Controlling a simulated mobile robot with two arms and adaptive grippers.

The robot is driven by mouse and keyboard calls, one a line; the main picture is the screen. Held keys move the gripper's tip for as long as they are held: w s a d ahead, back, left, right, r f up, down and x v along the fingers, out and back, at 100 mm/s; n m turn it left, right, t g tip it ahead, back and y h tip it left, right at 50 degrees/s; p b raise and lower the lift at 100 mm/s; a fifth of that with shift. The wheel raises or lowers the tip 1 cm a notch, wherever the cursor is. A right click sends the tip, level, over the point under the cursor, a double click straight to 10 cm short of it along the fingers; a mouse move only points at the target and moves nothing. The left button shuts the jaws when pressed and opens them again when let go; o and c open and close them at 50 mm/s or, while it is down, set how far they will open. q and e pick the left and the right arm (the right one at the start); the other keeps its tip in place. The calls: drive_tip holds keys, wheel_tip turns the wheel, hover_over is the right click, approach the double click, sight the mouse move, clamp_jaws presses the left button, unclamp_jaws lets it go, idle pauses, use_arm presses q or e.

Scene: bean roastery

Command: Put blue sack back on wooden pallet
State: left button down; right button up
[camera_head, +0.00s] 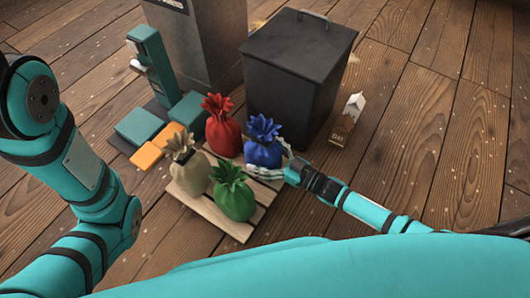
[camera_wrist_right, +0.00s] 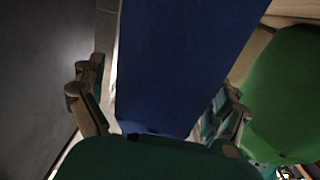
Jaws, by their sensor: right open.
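The blue sack (camera_head: 263,150) stands upright at the back right corner of the wooden pallet (camera_head: 213,212) in the head view. My right gripper (camera_head: 270,171) is open at the sack's right front side. In the right wrist view the blue sack (camera_wrist_right: 185,65) fills the middle, between the spread fingers of my right gripper (camera_wrist_right: 165,115). My left arm shows at the left of the head view, but its gripper is out of frame. The sack's base is partly hidden by the right gripper.
A red sack (camera_head: 222,128), a beige sack (camera_head: 188,168) and a green sack (camera_head: 232,196) share the pallet. A dark bin (camera_head: 295,78) stands close behind the blue sack. A carton (camera_head: 345,122) stands to the right. The floor farther right is clear.

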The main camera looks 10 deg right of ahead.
drive_tip(key=shift+s+d+r, duration=0.1)
drive_tip(key=shift+d+r, duration=0.05)
drive_tip(key=p+v, duration=0.5)
drive_tip(key=v, duration=0.6)
drive_tip(key=shift+s+d, duration=0.2)
drive_tip(key=shift+s, duration=0.05)
drive_tip(key=shift+r, duration=0.1)
